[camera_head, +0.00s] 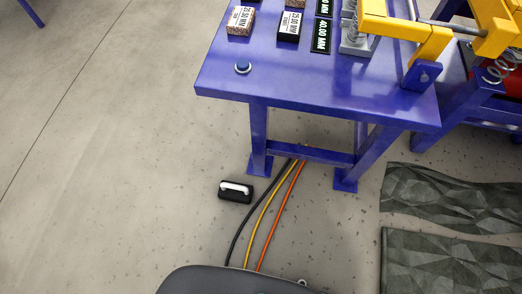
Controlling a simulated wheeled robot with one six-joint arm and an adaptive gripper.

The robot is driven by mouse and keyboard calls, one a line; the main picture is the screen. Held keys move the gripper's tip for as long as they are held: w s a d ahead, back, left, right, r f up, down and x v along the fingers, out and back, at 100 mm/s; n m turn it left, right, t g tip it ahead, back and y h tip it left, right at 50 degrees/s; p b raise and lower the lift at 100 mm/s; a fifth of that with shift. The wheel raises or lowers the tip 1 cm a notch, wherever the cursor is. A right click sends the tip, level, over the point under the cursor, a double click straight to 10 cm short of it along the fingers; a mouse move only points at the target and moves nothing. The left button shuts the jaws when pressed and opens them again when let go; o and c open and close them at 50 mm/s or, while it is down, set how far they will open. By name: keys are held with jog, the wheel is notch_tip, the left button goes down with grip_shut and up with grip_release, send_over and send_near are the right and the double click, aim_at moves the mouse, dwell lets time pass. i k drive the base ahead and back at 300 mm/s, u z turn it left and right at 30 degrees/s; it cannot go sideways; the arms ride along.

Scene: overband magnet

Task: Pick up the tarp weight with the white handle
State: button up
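The tarp weight (235,196) is a black block lying on the concrete floor, left of the blue table's front leg. Its white handle (236,187) runs along its upper side. My gripper is not in this view, so its state and its distance from the weight cannot be seen.
The blue table (285,84) holds labelled blocks and a yellow clamp-like frame (405,30). Black, yellow and orange cables (265,215) run on the floor just right of the weight. Dark crumpled sheets (450,200) lie at right. The floor at left is clear.

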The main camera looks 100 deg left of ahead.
aim_at(243, 194)
jog(key=u, duration=0.1)
jog(key=k, duration=0.75)
jog(key=u, duration=0.65)
jog(key=k, duration=0.65)
jog(key=u, duration=1.85)
